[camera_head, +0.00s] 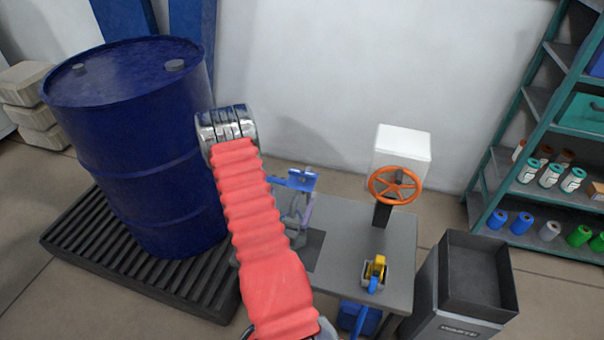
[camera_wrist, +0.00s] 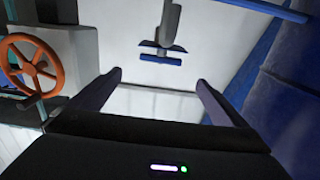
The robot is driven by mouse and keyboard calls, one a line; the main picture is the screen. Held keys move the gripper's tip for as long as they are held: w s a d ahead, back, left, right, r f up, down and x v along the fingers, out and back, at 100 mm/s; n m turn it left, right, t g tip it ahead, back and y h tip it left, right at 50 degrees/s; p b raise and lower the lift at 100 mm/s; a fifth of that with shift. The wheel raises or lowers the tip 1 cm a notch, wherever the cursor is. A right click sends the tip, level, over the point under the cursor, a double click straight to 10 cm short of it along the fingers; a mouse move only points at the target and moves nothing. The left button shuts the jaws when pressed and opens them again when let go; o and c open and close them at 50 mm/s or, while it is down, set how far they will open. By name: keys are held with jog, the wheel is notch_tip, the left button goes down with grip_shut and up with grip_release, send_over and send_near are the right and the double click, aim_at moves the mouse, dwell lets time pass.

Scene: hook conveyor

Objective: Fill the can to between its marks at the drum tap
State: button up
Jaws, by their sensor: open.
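A dark blue drum (camera_head: 135,130) stands upright at left in the head view, with two bungs on its lid. A blue surface, likely the drum (camera_wrist: 295,100), fills the right of the wrist view. My gripper (camera_wrist: 158,82) is open, its two dark fingers apart with only a pale surface seen between them. Beyond the fingertips is a grey fitting with a blue crossbar (camera_wrist: 162,57); I cannot tell if it is the tap. In the head view my red-sleeved arm hides part of the space beside the drum. I cannot make out the can or its marks.
The drum stands on a black slatted pallet (camera_head: 75,245). A grey table (camera_head: 340,255) carries an orange handwheel (camera_head: 395,186) before a white box (camera_head: 402,150), and a small yellow-and-blue item (camera_head: 375,273). A waste bin (camera_head: 460,300) and shelving (camera_head: 540,130) stand at right.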

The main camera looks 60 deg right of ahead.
aim_at(302, 174)
jog(key=shift+d, duration=0.1)
jog(key=d, duration=0.4)
jog(key=w+d, duration=0.1)
jog(key=d, duration=0.4)
jog(key=w+d, duration=0.1)
jog(key=d, duration=0.3)
jog(key=shift+w+d, duration=0.1)
jog(key=shift+d, duration=0.15)
jog(key=c, duration=1)
jog(key=shift+a, duration=0.15)
jog(key=shift+c, duration=0.2)
